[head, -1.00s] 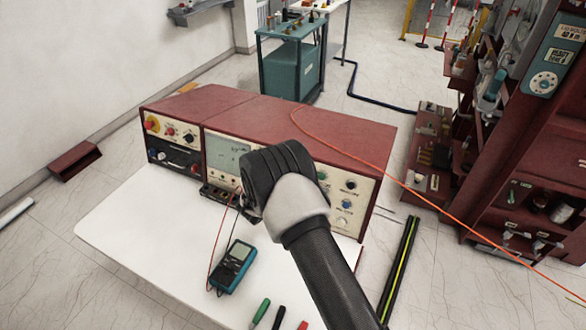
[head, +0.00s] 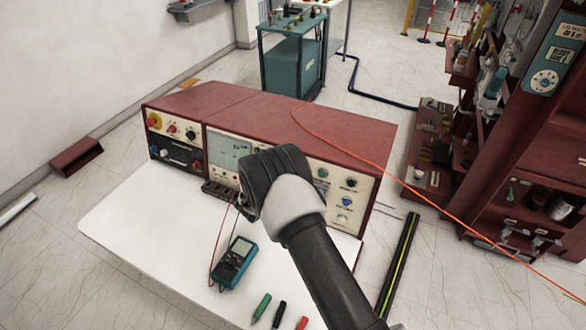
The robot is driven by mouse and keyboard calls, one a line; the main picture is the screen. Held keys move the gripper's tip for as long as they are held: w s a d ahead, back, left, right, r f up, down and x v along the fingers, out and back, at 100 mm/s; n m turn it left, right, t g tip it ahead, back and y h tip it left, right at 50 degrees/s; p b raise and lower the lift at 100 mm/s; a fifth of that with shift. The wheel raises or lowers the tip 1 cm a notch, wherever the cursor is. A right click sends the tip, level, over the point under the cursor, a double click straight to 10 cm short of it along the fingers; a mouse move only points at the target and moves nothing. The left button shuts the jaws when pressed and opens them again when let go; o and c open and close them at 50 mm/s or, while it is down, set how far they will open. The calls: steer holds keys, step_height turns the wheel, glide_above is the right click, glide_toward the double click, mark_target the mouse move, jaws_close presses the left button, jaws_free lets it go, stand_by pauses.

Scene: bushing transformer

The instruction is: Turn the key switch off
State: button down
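A red control console (head: 335,130) stands on a white table. Its left panel carries a red button on a yellow plate (head: 153,120), a small red knob (head: 172,128) and a dark knob (head: 190,134). A black panel below holds more small knobs (head: 163,154). I cannot tell which of these small controls is the key switch. My gripper (head: 245,207) is in front of the console's middle, right of the left panel and over the lower front edge. My wrist hides its fingers and part of the console face, so its opening does not show.
A teal multimeter (head: 235,263) with leads lies on the white table (head: 135,225), near green, black and red-handled tools (head: 261,307). An orange cable (head: 410,187) crosses the console top to the right. The table's left part is clear.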

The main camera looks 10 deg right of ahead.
stand_by(0.3)
steer(key=c, duration=1.8)
jaws_free()
steer(key=v, duration=1.2)
steer(key=shift+r, duration=0.1)
